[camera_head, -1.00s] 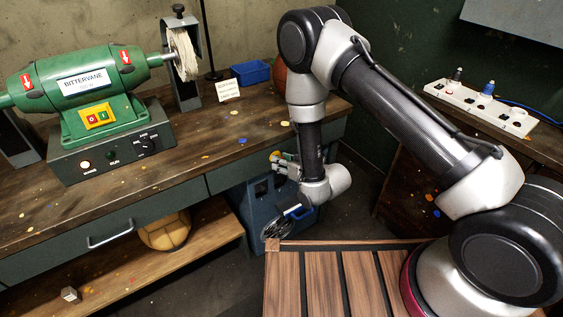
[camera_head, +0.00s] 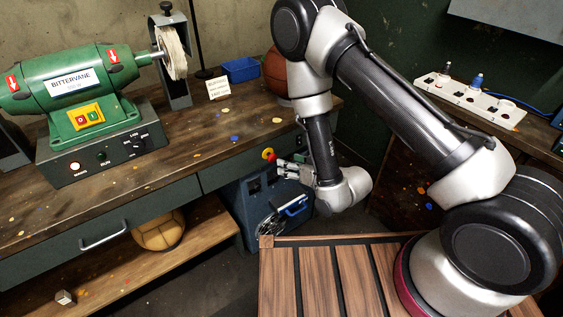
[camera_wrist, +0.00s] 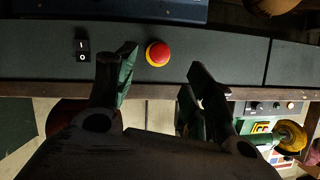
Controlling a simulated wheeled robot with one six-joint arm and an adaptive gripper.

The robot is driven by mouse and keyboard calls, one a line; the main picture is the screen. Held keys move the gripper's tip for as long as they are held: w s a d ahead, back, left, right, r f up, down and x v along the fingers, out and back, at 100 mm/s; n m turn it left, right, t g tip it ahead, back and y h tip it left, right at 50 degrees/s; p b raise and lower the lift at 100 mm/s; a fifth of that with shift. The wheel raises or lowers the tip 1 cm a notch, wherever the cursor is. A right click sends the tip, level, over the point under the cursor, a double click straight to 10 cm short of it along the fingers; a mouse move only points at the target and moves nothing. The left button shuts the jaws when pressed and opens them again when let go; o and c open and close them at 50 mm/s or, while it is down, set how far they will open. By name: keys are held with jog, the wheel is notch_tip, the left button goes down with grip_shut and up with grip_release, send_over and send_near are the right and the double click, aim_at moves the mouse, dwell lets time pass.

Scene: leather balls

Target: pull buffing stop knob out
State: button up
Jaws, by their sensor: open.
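The buffing stop knob (camera_head: 268,154) is a red button on a yellow ring, on the front panel of the workbench below the tabletop. It also shows in the wrist view (camera_wrist: 158,53), facing the camera between my two fingers and ahead of them. My gripper (camera_head: 285,165) is close in front of that panel, just right of the knob in the head view. In the wrist view my gripper (camera_wrist: 158,78) has its dark fingers spread apart with nothing between them. I see no contact with the knob.
A black 1/0 rocker switch (camera_wrist: 83,50) is beside the knob on the panel. The green buffing machine (camera_head: 75,85) stands on the workbench (camera_head: 175,150). A blue cabinet-like unit (camera_head: 250,205) stands under the bench near my gripper. A slatted wooden top (camera_head: 310,280) lies in front.

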jog(key=shift+v, duration=1.55)
